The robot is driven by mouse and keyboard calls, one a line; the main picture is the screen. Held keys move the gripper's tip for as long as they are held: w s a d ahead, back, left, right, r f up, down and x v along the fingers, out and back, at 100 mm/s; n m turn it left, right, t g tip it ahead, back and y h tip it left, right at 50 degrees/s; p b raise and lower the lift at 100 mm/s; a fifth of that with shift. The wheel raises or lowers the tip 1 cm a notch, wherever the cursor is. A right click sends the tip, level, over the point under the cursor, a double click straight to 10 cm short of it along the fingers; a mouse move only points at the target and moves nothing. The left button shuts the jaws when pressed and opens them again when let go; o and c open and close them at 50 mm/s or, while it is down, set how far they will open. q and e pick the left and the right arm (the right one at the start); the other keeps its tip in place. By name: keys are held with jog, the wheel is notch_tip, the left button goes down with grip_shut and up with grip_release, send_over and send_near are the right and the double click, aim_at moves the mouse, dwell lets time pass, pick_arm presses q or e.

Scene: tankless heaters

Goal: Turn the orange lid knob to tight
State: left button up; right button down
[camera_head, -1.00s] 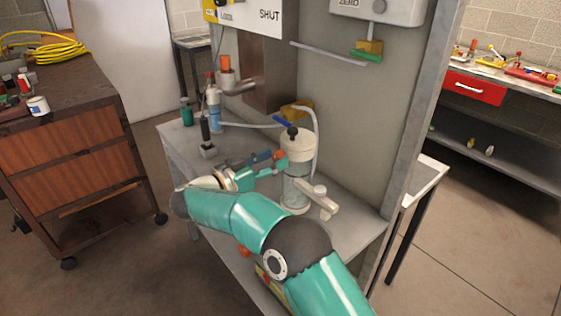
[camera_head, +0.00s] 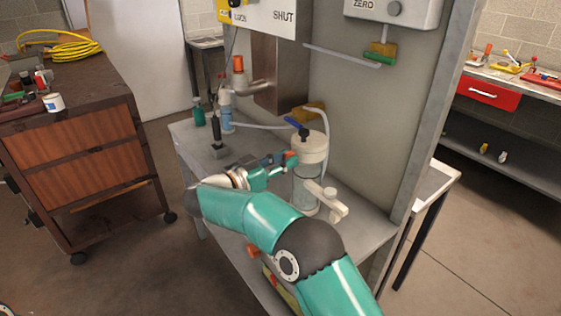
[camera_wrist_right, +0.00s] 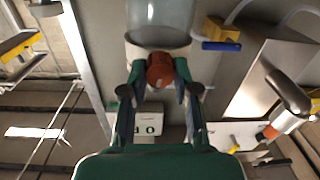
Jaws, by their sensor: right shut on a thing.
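The canister (camera_head: 306,190) with a pale lid (camera_head: 312,146) and clear body stands upright on the grey bench. The orange lid knob (camera_head: 292,156) sticks out from the side of the lid. In the right wrist view the orange knob (camera_wrist_right: 160,70) lies between my fingertips. My right gripper (camera_head: 283,160) is shut on the knob from the left side of the canister; it also shows in the wrist view (camera_wrist_right: 160,80). The fingers partly hide the knob, and no tight marking is readable. My left gripper is not in view.
A black-handled tool (camera_head: 217,133) stands on the bench to the left. A grey panel (camera_head: 360,130) rises behind.

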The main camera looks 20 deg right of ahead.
jog(key=m+b, duration=0.4)
jog(key=m, duration=0.3)
jog(key=m+b, duration=0.5)
jog(key=m, duration=0.1)
jog(key=f+m+b, duration=0.1)
jog(key=m+b, duration=0.3)
jog(key=m, duration=0.3)
jog(key=shift+s+d+m+g+h, duration=0.15)
jog(key=shift+d+m+g+h, duration=0.15)
jog(key=shift+g+h, duration=0.1)
dwell(0.4)
jog(key=c, duration=0.9)
grip_release()
jog(key=shift+r, duration=0.1)
jog(key=shift+o, duration=0.2)
jog(key=shift+a+r, duration=0.1)
